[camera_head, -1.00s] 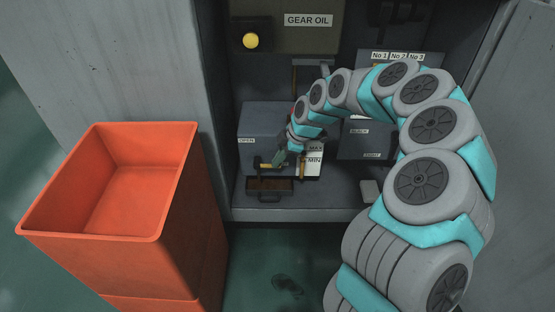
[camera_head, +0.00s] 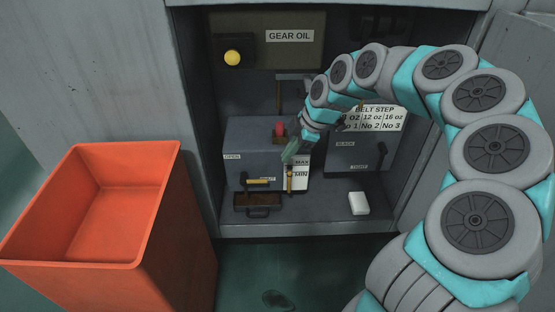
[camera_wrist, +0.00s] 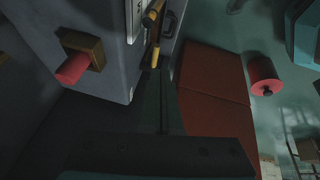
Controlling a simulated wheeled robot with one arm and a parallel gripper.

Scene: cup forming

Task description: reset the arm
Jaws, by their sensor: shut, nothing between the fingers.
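My arm arches in from the right in the head view. My gripper (camera_head: 291,152) hangs in front of the grey machine box (camera_head: 240,150), close to its right front edge, and looks shut and empty. In the wrist view the closed fingers (camera_wrist: 163,95) point at the yellow-tipped lever (camera_wrist: 155,50); I cannot tell whether they touch it. That lever (camera_head: 290,178) stands by the MAX/MIN scale (camera_head: 298,174) in the head view.
A tall orange bin (camera_head: 90,205) stands left of the cabinet. A second grey box (camera_head: 345,155) with a lever and a white block (camera_head: 358,203) are at the right. A small drawer tray (camera_head: 258,201) sits low in front. Cabinet walls close both sides.

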